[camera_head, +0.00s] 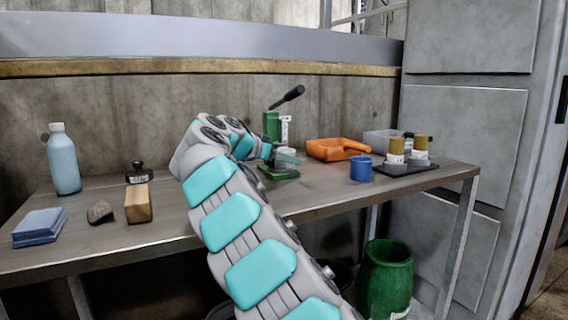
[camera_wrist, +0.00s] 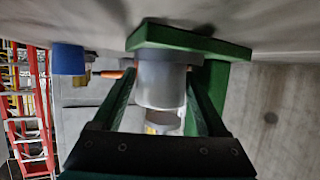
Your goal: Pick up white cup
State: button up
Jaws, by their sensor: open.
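The white cup (camera_head: 287,153) stands on the green base of the hand press (camera_head: 272,125). In the wrist view, whose picture is upside down, the cup (camera_wrist: 161,84) looks light grey and hangs from the green base plate (camera_wrist: 188,42). My gripper (camera_wrist: 160,100) is open, with one finger on either side of the cup. I cannot tell whether the fingers touch it. In the head view my gripper (camera_head: 284,158) is at the press, partly hidden by my arm.
A blue cup (camera_head: 361,168), an orange scoop (camera_head: 335,149) and a dark tray (camera_head: 398,170) with two white-and-tan containers stand to the right. A green barrel (camera_head: 386,280) stands below.

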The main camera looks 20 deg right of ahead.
jog(key=shift+w+d+f, duration=0.1)
jog(key=shift+d, duration=0.2)
grip_shut()
dwell(0.4)
